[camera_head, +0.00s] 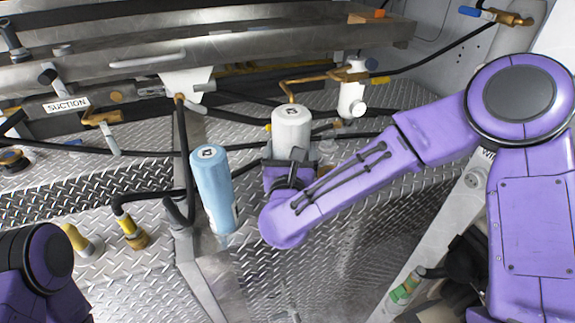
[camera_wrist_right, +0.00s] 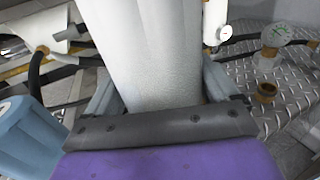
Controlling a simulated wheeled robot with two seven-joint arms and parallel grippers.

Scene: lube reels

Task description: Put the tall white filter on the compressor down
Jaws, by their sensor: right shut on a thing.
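The tall white filter (camera_head: 291,127) is upright in the middle of the head view, with a logo on its top. My right gripper (camera_head: 290,160) is shut around it from the near side. In the right wrist view the white filter (camera_wrist_right: 150,55) fills the centre between the two fingers of my right gripper (camera_wrist_right: 155,100). Its lower end is hidden behind the gripper, so I cannot tell if it touches anything below. No separate compressor can be made out for certain. My left gripper is not in view; only part of my left arm shows at the lower left.
A blue cylinder (camera_head: 211,185) stands close left of the white filter; it also shows in the right wrist view (camera_wrist_right: 28,135). A smaller white canister (camera_head: 351,98) with brass fittings is behind right. Black hoses (camera_head: 150,152) cross the diamond-plate floor. A metal beam (camera_head: 200,265) runs in front.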

